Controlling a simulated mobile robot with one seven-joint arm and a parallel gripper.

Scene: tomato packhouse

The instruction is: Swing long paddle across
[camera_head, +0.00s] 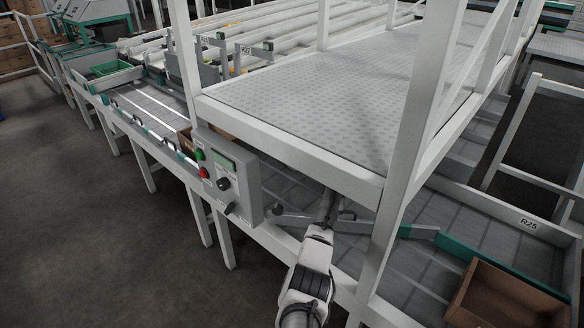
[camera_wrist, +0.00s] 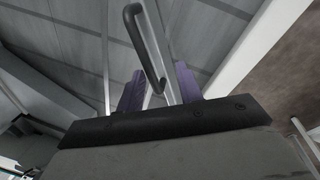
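The long paddle (camera_head: 412,231) is a grey and green bar lying over the grey belt, partly hidden behind my arm and a white post. In the wrist view, a black loop handle (camera_wrist: 138,35) stands on a narrow light bar above the ribbed belt. My gripper (camera_wrist: 158,78) shows two purple fingers spread apart, with the near end of the handle between them. I see a gap at the fingers, but cannot tell if either touches the handle. In the head view my gripper (camera_head: 327,207) is low beside the post, its fingertips unclear.
A grey control box (camera_head: 228,178) with green and red buttons is left of my arm. A white-framed perforated platform (camera_head: 330,90) is overhead. A white post (camera_head: 400,180) stands close right of my arm. A cardboard box (camera_head: 510,298) sits at lower right by the R25 label.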

